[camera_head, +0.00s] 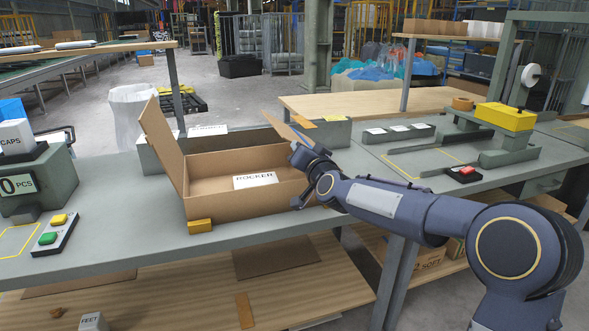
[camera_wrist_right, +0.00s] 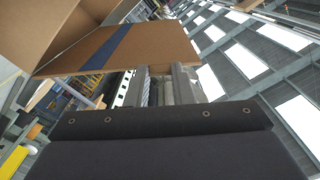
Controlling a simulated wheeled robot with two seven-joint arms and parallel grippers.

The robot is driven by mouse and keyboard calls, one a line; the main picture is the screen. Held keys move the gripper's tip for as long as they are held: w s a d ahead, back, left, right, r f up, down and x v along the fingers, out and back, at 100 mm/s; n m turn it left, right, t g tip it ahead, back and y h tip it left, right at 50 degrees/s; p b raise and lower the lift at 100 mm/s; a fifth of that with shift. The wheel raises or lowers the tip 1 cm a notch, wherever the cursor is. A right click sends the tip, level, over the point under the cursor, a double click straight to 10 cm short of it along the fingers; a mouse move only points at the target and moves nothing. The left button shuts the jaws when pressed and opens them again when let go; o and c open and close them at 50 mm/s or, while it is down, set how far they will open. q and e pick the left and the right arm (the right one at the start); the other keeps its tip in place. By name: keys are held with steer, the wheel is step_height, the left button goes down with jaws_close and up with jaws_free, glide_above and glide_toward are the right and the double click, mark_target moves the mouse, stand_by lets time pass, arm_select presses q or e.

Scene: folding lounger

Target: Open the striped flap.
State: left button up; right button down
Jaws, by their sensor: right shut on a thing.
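An open cardboard box (camera_head: 215,205) sits on the grey workbench. Its left flap (camera_head: 162,140) stands up, leaning outward. The striped flap (camera_wrist_right: 165,48) is brown with a dark blue stripe across it in the right wrist view. It is raised at the box's right side, and its brown edge (camera_head: 286,131) shows in the head view above my right gripper (camera_head: 299,178). My right gripper is shut on the flap's edge; its fingers (camera_wrist_right: 168,84) also show in the wrist view. My arm hides much of the box's right side. My left gripper is in neither view.
A white card marked ROCKER (camera_head: 256,180) is in the box. A yellow block (camera_head: 200,226) is at the box's front left corner. A button panel (camera_head: 55,234) lies farther left. A grey fixture with a yellow top (camera_head: 505,116) stands on the right.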

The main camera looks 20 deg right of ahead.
steer(key=d+r+m+b, duration=0.2)
steer(key=d+r+m, duration=0.1)
steer(key=d+m, duration=0.4)
steer(key=d+r+m+b, duration=0.1)
steer(key=d+r+m, duration=0.2)
steer(key=d+m, duration=0.3)
steer(key=shift+w+d+r+m+b, duration=0.2)
steer(key=shift+w+d+m+b, duration=0.15)
steer(key=shift+d, duration=2.15)
steer(key=c, duration=1.2)
jaws_free()
steer(key=shift+c, duration=0.2)
steer(key=shift+s, duration=0.15)
